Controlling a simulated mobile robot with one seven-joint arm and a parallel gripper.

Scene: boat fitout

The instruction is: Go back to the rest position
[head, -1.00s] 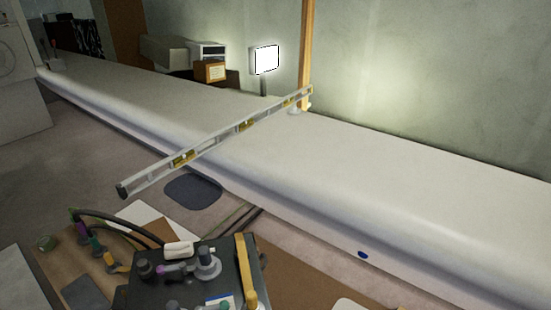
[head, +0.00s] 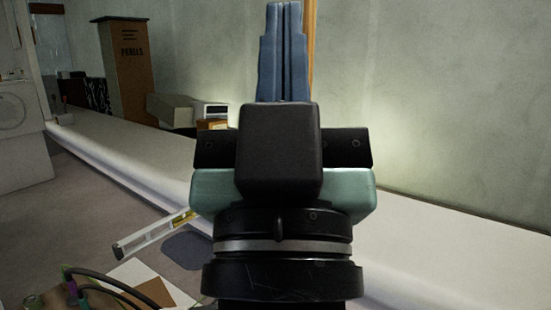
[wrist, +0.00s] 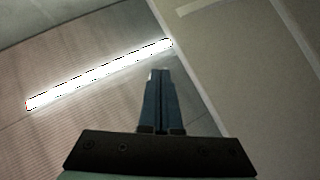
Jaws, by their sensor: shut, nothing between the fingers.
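My gripper (head: 284,8) stands upright in the middle of the head view, its blue fingers together and pointing up. Nothing is between them. In the wrist view, the shut fingers (wrist: 159,75) point up toward the ceiling and a bright strip light (wrist: 100,75). My wrist hides the middle of the long white surface and most of the spirit level.
The long white surface (head: 450,240) runs along the wall. A spirit level (head: 150,235) lies across it, its near end sticking out. Black cables (head: 110,285) show at lower left.

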